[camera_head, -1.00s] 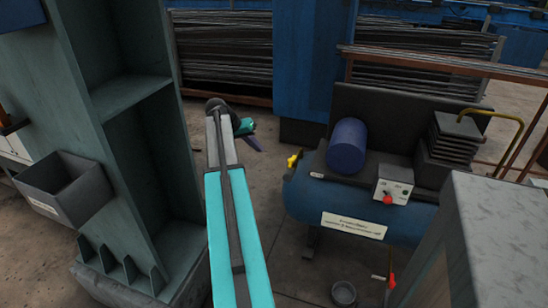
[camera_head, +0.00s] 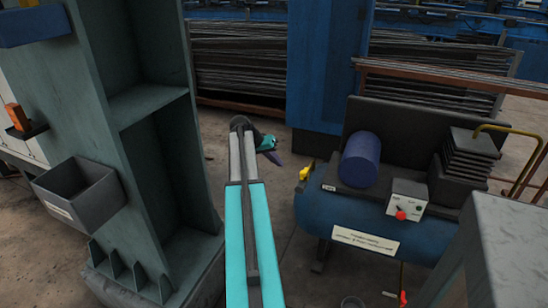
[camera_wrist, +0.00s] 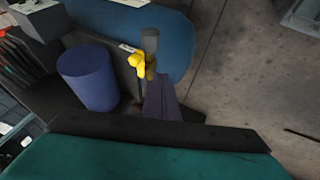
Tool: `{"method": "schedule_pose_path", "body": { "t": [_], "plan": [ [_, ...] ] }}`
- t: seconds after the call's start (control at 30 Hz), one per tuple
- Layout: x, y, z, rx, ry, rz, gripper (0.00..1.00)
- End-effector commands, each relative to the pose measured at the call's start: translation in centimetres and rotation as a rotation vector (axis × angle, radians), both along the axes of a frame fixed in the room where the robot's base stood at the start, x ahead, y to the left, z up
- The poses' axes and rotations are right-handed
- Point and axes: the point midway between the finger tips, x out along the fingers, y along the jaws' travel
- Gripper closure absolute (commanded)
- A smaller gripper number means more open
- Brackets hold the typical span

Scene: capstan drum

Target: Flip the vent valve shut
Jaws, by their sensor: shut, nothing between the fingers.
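A yellow valve handle (camera_head: 306,171) sits at the left end of a blue air tank (camera_head: 400,228). In the wrist view the yellow handle (camera_wrist: 139,66) is beside a grey cylindrical fitting (camera_wrist: 150,41). A red-handled lever (camera_head: 403,298) shows below the tank at the bottom edge of the head view. I cannot read which one is labelled as the vent valve. My gripper (camera_head: 275,156) is shut and empty, left of the yellow handle in the head view. In the wrist view its dark fingers (camera_wrist: 160,84) appear just below the handle. I cannot tell whether they touch.
On the tank are a dark blue cylinder (camera_head: 361,159), a control box with a red knob (camera_head: 407,199) and a black ribbed block (camera_head: 468,158). A green steel column (camera_head: 150,190) with a grey bin (camera_head: 80,194) stands left. A grey block (camera_head: 505,240) is at right.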

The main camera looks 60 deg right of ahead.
Motion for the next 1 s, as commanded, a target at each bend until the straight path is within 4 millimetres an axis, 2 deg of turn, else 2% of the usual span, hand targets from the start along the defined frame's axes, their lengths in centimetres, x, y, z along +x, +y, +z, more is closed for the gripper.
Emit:
{"method": "schedule_pose_path", "body": {
  "t": [0.37, 0.63, 1.0],
  "plan": [
    [-2.1, -2.6, -4.4, 0.001, 0.0, 0.0, 1.0],
    [-5.1, -3.1, -4.3, 0.0, 0.0, 0.0, 1.0],
    [-5.8, -3.3, -4.5, 0.0, 0.0, 0.002, 1.0]
  ]
}}
